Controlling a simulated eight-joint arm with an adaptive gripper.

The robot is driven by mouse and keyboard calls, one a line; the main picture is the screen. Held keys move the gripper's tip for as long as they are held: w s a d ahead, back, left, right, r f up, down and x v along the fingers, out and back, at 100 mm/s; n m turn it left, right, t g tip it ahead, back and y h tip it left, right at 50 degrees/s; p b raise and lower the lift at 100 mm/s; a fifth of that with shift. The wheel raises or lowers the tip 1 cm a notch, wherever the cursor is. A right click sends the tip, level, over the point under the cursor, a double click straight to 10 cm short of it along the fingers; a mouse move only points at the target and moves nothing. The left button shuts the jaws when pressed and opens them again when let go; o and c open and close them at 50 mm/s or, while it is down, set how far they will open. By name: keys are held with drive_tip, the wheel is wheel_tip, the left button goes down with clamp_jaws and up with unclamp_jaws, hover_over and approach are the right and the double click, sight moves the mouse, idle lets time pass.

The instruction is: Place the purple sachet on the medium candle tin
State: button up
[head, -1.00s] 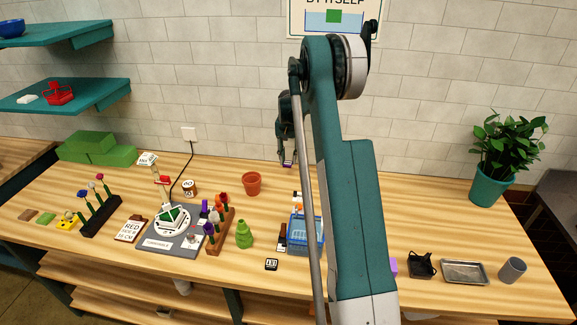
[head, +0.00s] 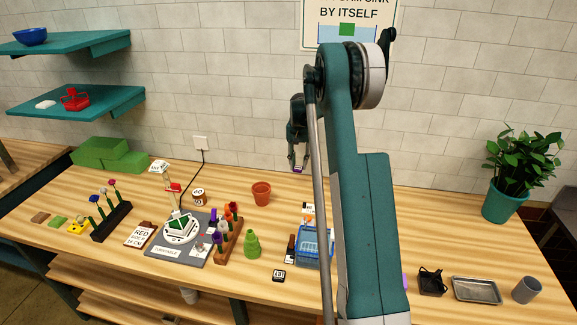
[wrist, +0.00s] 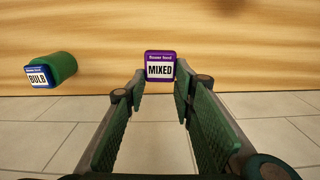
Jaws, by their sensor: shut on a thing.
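The purple sachet (wrist: 160,66), labelled "MIXED", sits between the fingertips of my gripper (wrist: 160,72) in the wrist view. My gripper is shut on it. In the head view my gripper (head: 298,168) hangs in the air in front of the tiled wall, with a small purple patch at its tip. In the wrist view a green cylinder (wrist: 62,66) with a blue "BULB" sachet (wrist: 39,76) at its end stands left of the purple sachet, apart from it. I cannot tell whether this is the medium candle tin. My arm hides part of the table.
A terracotta pot (head: 261,195), a green bottle-like item (head: 252,244) and a blue basket (head: 316,258) stand near the middle. A turntable (head: 181,228) and flower racks are left. A metal tray (head: 477,290), grey cup (head: 526,290) and potted plant (head: 505,195) are right.

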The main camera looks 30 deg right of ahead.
drive_tip(key=w+a+r, duration=0.2)
drive_tip(key=w+a, duration=0.3)
drive_tip(key=a, duration=0.9)
drive_tip(key=w+a+r, duration=0.2)
drive_tip(key=w+a, duration=0.3)
drive_tip(key=a, duration=1)
drive_tip(key=w+a+r+p, duration=0.1)
drive_tip(key=w+a, duration=0.4)
drive_tip(key=a, duration=1)
drive_tip(key=shift+w+r+n, duration=0.3)
drive_tip(key=shift+r, duration=0.6)
hover_over(200, 189)
drive_tip(key=shift+f+p, duration=0.3)
drive_tip(key=shift+f, duration=2.85)
drive_tip(key=shift+f, duration=1.9)
